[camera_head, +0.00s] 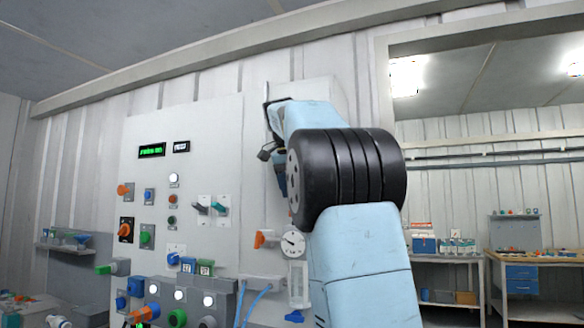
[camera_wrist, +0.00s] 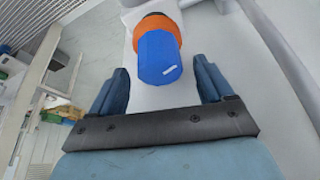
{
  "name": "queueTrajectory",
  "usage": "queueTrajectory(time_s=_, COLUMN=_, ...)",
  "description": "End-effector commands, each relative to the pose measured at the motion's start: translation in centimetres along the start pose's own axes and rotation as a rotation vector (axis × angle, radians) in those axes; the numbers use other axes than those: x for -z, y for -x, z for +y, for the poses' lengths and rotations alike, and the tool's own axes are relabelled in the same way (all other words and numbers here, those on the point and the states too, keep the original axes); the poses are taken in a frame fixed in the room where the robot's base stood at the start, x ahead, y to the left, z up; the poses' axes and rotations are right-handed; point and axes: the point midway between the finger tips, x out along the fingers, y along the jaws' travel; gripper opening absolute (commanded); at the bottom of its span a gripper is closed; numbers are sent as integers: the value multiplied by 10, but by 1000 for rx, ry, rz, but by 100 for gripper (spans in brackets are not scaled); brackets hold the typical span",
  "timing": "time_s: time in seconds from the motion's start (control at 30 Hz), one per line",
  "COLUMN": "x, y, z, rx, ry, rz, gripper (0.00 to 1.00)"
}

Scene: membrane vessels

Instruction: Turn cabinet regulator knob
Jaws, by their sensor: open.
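My gripper (camera_wrist: 161,68) is open, with one blue finger on each side of the knob's near end. Gaps show between the knob and both fingers; I see no contact. In the head view, my pale blue arm with its black joint covers part of the cabinet panel (camera_head: 210,130). I cannot make out this knob or my fingertips clearly there.
In the head view, a round gauge (camera_head: 293,244) and an orange-handled valve (camera_head: 265,239) sit beside my arm. Several buttons, knobs and a green display (camera_head: 152,150) fill the panel to the left. Workbenches with a blue drawer unit (camera_head: 522,279) stand at right.

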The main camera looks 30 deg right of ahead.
Motion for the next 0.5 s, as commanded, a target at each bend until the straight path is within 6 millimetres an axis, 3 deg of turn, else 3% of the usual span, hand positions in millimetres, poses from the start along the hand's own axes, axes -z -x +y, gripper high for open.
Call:
queueTrajectory(time_s=0.2, x=1, y=39, z=0, rx=1, ry=-3, rz=2, gripper=80)
queueTrajectory(time_s=0.5, x=1, y=78, z=0, rx=0, ry=-4, rz=2, gripper=80)
